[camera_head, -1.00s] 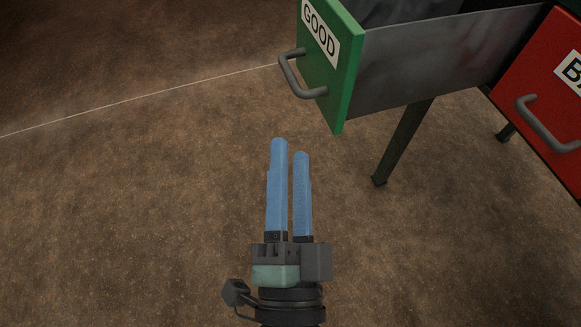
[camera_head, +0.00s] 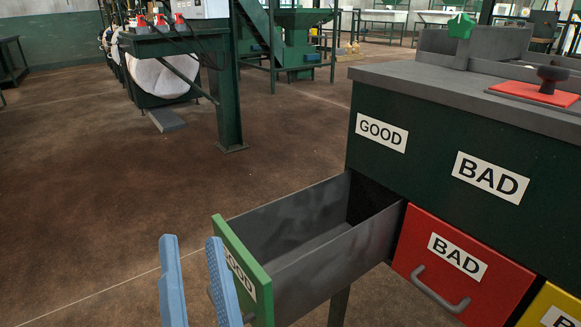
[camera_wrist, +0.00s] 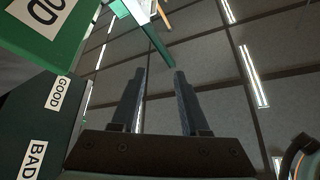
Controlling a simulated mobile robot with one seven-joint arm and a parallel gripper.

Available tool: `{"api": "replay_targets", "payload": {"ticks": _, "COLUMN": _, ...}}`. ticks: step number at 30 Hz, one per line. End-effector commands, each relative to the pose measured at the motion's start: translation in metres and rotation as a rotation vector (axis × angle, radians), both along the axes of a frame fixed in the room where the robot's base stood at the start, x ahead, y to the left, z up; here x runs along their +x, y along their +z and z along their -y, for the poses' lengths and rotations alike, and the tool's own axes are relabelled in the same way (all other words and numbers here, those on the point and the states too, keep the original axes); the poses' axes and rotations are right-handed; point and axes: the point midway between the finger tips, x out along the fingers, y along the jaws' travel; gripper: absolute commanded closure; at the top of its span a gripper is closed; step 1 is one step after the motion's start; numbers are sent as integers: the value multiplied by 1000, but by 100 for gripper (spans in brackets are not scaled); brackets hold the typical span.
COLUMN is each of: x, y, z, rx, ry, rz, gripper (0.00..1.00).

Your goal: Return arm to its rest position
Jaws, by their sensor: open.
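My gripper (camera_head: 195,282) shows as two blue fingers at the bottom of the head view, pointing up, with a gap between them and nothing held. It appears in front of the open GOOD drawer's green front (camera_head: 243,272), whose handle is partly hidden behind the right finger. Whether they touch cannot be told. In the wrist view my gripper (camera_wrist: 160,85) has its dark fingers apart and empty, pointing toward the ceiling. The drawer (camera_head: 335,262) is pulled out, and the part of its inside that I see looks empty.
The dark green cabinet (camera_head: 420,175) stands at the right, with a shut red BAD drawer (camera_head: 462,262) and a yellow drawer (camera_head: 552,308). A green post (camera_head: 225,105) and white bulk bag (camera_head: 160,80) are farther back. The brown floor (camera_head: 110,190) at left is clear.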

Motion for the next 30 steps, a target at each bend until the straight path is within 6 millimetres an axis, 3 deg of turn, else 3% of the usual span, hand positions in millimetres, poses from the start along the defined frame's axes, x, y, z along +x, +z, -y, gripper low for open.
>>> {"api": "replay_targets", "payload": {"ticks": 1, "x": 6, "y": 52, "z": 3, "rx": -44, "ry": -39, "rz": 63, "gripper": 55}}
{"api": "replay_targets", "payload": {"ticks": 9, "x": 24, "y": 223, "z": 30, "rx": -279, "ry": -306, "rz": 285, "gripper": 55}}
{"api": "replay_targets", "payload": {"ticks": 12, "x": 23, "y": 276, "z": 45, "rx": -340, "ry": -415, "rz": 338, "gripper": 55}}
{"api": "replay_targets", "payload": {"ticks": 21, "x": 2, "y": 404, "z": 89, "rx": -441, "ry": -711, "rz": 437, "gripper": 55}}
{"api": "replay_targets", "payload": {"ticks": 30, "x": 4, "y": 468, "z": 88, "rx": -442, "ry": -703, "rz": 428, "gripper": 55}}
